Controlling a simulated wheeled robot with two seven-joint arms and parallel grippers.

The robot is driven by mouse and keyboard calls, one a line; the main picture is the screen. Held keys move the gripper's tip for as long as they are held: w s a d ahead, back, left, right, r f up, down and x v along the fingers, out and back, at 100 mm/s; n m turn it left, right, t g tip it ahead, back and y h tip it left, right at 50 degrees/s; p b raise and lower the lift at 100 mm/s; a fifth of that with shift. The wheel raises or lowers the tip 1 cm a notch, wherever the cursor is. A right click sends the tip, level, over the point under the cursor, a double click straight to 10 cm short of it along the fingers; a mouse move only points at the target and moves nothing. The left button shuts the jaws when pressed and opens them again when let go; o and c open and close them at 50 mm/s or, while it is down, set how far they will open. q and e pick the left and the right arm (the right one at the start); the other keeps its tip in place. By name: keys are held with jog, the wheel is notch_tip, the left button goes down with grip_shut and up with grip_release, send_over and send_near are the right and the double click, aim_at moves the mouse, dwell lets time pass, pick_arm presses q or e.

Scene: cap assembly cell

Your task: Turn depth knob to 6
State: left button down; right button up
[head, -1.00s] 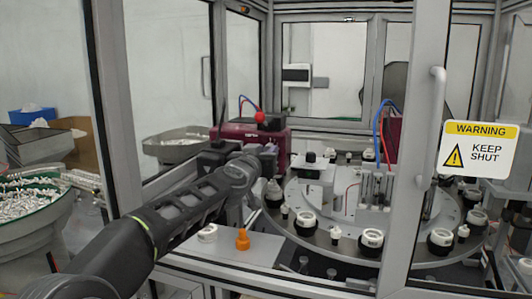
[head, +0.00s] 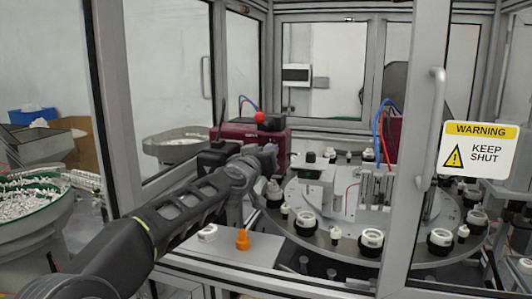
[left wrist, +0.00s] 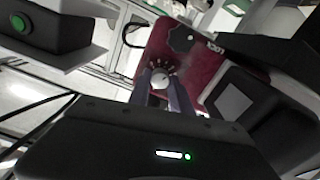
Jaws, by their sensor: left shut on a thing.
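A dark red machine (head: 281,143) stands inside the cell behind my left gripper (head: 268,160) in the head view. Its red panel (left wrist: 205,62) fills the middle of the left wrist view. A pale round knob (left wrist: 160,78) with white marks around it sits on the panel. My left gripper (left wrist: 165,88) is shut on this knob, one finger on each side. A dark lobed knob (left wrist: 182,38) beside lettering that looks like LOCK is farther up the panel. The knob's pointer and numbers are too small to read. My right gripper is in neither view.
A rotary table (head: 300,229) with several white and black cap parts lies right of my arm. A door frame post (head: 418,150) with a handle stands at the right.

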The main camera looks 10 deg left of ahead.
pick_arm(q)
jog(key=n, duration=1)
dwell(0.4)
jog(key=c, duration=1.2)
grip_release()
jog(key=shift+o, duration=0.2)
jog(key=shift+s, duration=0.15)
